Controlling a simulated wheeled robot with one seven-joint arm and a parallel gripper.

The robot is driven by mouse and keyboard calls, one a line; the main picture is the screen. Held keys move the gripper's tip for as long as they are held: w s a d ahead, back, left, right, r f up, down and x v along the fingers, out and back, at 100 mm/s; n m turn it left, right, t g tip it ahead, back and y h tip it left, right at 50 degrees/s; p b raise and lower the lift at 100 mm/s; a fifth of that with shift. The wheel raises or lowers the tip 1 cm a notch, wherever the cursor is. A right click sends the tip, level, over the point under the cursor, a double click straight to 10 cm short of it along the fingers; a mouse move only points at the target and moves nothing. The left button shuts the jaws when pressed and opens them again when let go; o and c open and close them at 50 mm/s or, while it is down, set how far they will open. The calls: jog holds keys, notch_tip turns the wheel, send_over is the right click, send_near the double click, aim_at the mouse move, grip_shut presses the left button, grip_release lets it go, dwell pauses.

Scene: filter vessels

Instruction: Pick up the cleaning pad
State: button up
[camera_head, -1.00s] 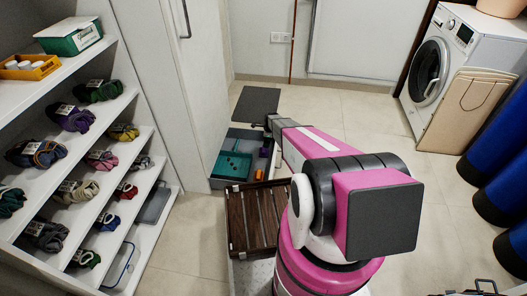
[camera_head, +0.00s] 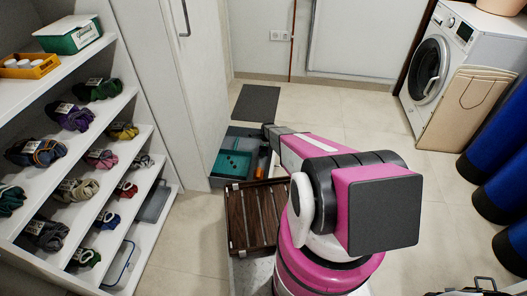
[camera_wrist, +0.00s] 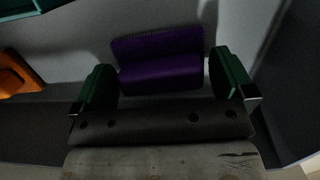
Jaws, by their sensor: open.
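A purple block-shaped pad (camera_wrist: 160,72), which I take to be the cleaning pad, lies on a grey floor inside a container in the wrist view. My gripper (camera_wrist: 163,62) is open, with its two green-padded fingers on the left and right of the pad. A gap shows on each side, and I see no clear contact. In the head view my gripper (camera_head: 268,131) is over the right part of the dark open box (camera_head: 240,131). The pad is hidden there behind my arm.
A teal tray (camera_head: 232,163) sits in the box's left part. An orange item (camera_head: 259,173) lies near the box's front; it also shows in the wrist view (camera_wrist: 14,74). A slatted wooden piece (camera_head: 252,215) is in front. A dark mat (camera_head: 256,102) lies behind.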

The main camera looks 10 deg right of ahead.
jog(key=c, duration=0.5)
jog(key=shift+c, duration=0.2)
jog(key=shift+r, duration=0.1)
jog(key=shift+r, duration=0.45)
notch_tip(320, 180, up, 4)
jog(key=shift+s+a+f, duration=0.1)
jog(key=shift+s+f, duration=0.05)
jog(key=shift+f, duration=0.05)
jog(key=s+a+r, duration=0.3)
jog(key=a+r, duration=0.3)
jog(key=a, duration=0.5)
jog(key=shift+r, duration=0.2)
